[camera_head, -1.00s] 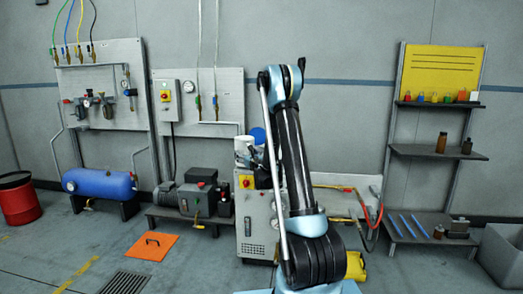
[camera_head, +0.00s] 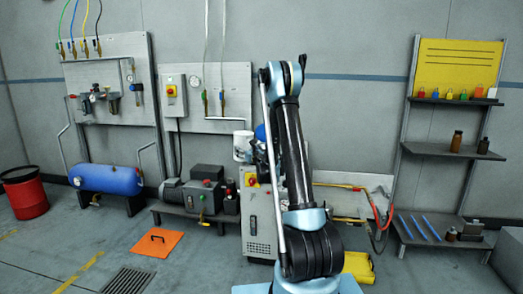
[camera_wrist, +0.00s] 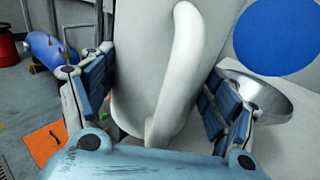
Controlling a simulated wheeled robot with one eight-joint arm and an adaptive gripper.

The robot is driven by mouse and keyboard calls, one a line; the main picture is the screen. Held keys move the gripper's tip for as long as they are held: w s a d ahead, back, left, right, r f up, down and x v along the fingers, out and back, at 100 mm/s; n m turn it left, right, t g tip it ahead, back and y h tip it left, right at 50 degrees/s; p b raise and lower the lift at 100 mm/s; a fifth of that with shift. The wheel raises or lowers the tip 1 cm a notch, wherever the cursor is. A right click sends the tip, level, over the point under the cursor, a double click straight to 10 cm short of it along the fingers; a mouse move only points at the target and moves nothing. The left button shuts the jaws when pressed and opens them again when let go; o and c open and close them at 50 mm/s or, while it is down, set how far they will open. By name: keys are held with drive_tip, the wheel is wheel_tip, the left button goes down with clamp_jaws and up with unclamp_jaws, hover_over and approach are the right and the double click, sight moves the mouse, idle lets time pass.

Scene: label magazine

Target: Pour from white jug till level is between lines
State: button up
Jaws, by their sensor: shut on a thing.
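The white jug (camera_wrist: 145,75) fills the middle of the wrist view, with its long curved handle (camera_wrist: 185,60) facing the camera. My gripper (camera_wrist: 158,92) is shut on it, with blue-padded fingers on either side. In the head view the white jug (camera_head: 242,147) shows just left of my arm, above the grey cabinet; my arm hides the fingers there. The jug looks close to upright. A shiny metal funnel or bowl (camera_wrist: 275,100) is to the right of the jug, partly behind the right finger. The inside of the jug, any liquid and any level lines are hidden.
A blue disc (camera_wrist: 278,35) stands behind the funnel. A grey cabinet (camera_head: 262,222) is below the jug. Pumps (camera_head: 190,190), a blue tank (camera_head: 107,179) and a red drum (camera_head: 24,194) stand left. Shelves (camera_head: 455,152) stand right. The left floor has an orange plate (camera_head: 157,243).

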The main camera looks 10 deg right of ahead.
drive_tip(key=shift+d+f+m, duration=0.1)
drive_tip(key=shift+m, duration=0.6)
drive_tip(key=shift+d+r+m, duration=0.1)
drive_tip(key=shift+r+m, duration=0.8)
drive_tip(key=shift+r, duration=0.5)
drive_tip(key=shift+w+d+r+m+p, duration=0.1)
drive_tip(key=shift+d+r+m+p, duration=0.25)
drive_tip(key=shift+m, duration=0.55)
drive_tip(key=shift+w+d+r+m+p, duration=0.1)
drive_tip(key=shift+d+r+m, duration=0.1)
drive_tip(key=shift+r+m, duration=0.55)
drive_tip(key=shift+w+d+r+m+p, duration=0.1)
drive_tip(key=shift+d+r+m+p, duration=0.15)
drive_tip(key=shift+m, duration=0.8)
drive_tip(key=shift+m+p, duration=0.9)
drive_tip(key=shift+m, duration=0.8)
drive_tip(key=shift+d+r+m+p, duration=0.1)
drive_tip(key=shift+m+p, duration=0.3)
drive_tip(key=shift+m, duration=0.5)
drive_tip(key=shift+d+r+p, duration=0.1)
drive_tip(key=shift+r+p, duration=0.15)
drive_tip(key=shift+p, duration=0.15)
